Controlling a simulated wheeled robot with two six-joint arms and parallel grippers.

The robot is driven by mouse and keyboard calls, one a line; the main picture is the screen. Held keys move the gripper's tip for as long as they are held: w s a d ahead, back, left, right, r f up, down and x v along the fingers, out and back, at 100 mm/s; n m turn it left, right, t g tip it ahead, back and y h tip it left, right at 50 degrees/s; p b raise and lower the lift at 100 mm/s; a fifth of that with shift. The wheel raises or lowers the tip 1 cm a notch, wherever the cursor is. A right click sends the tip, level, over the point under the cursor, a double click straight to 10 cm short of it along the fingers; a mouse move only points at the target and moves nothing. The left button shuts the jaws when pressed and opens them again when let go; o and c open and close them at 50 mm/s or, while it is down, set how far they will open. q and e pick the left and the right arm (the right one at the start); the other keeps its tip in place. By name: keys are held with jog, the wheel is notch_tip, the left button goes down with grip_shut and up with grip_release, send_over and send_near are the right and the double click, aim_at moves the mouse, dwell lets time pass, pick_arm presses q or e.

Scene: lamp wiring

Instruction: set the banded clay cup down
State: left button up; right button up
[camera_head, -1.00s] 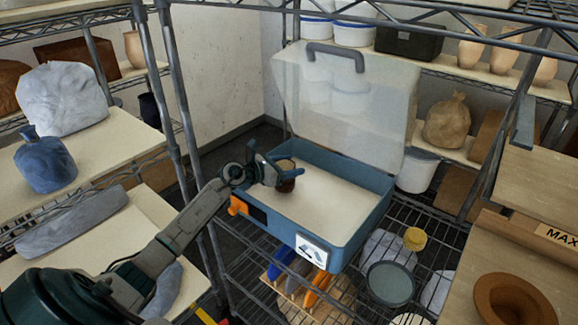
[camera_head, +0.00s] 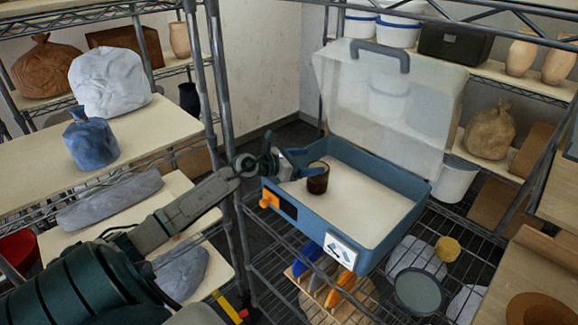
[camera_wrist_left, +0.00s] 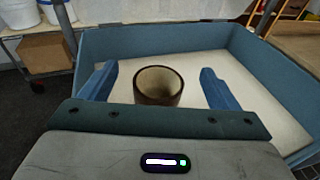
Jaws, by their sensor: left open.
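The banded clay cup (camera_head: 317,178) is dark brown and stands upright on the pale floor of the blue case (camera_head: 352,232), near its left side. In the left wrist view the cup (camera_wrist_left: 158,86) sits between the two blue fingers of my left gripper (camera_wrist_left: 158,84), with a gap on each side. My left gripper (camera_head: 303,170) is open in the head view and reaches over the case's left wall to the cup. The cup's far-left side is partly hidden by the fingers. My right gripper does not show.
The case's clear lid (camera_head: 390,95) stands open at the back. An orange latch (camera_head: 269,199) is on the front wall. The case floor right of the cup is bare. A shelf post (camera_head: 200,80) stands left of the case, close to my left arm.

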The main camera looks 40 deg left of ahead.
pick_arm(q)
jog(key=b+v, duration=0.2)
jog(key=v, duration=0.4)
jog(key=shift+b, duration=0.3)
jog(key=shift+r, duration=0.1)
dwell(0.6)
dwell(0.6)
